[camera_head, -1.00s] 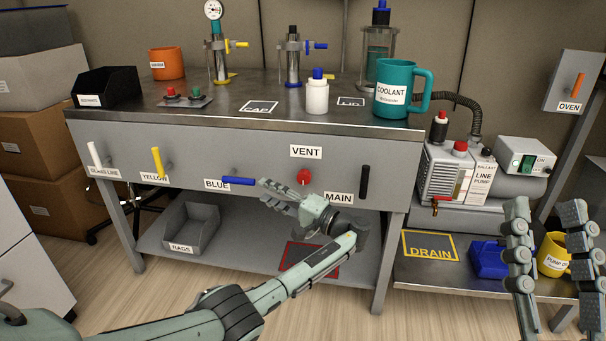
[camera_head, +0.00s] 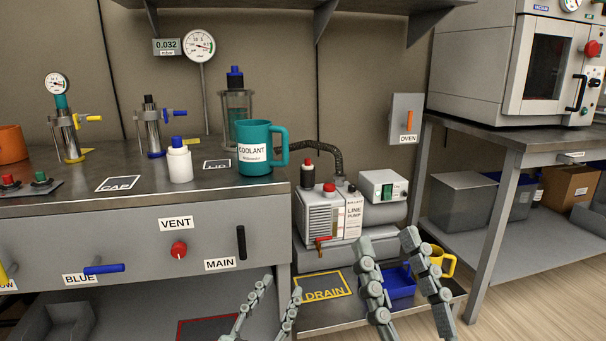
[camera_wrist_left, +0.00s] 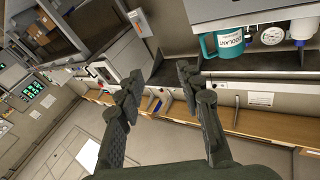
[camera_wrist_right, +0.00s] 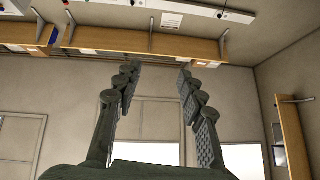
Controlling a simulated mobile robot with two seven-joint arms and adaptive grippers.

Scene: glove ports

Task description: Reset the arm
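My left gripper (camera_head: 272,296) is at the bottom middle of the head view, in front of the bench's lower right part. Its fingers are spread and empty; the left wrist view also shows the gap between them (camera_wrist_left: 160,85). My right gripper (camera_head: 392,250) is to its right, in front of the lower shelf, with fingers pointing up. It is open and empty, as the right wrist view shows (camera_wrist_right: 157,75). Neither gripper touches a handle or knob in view.
The bench front carries a blue handle (camera_head: 104,269), red VENT knob (camera_head: 178,250) and black MAIN handle (camera_head: 241,243). A teal COOLANT mug (camera_head: 254,158) and white bottle (camera_head: 179,164) stand on top. The line pump (camera_head: 325,215), blue container (camera_head: 399,284) and yellow mug (camera_head: 447,262) are at right.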

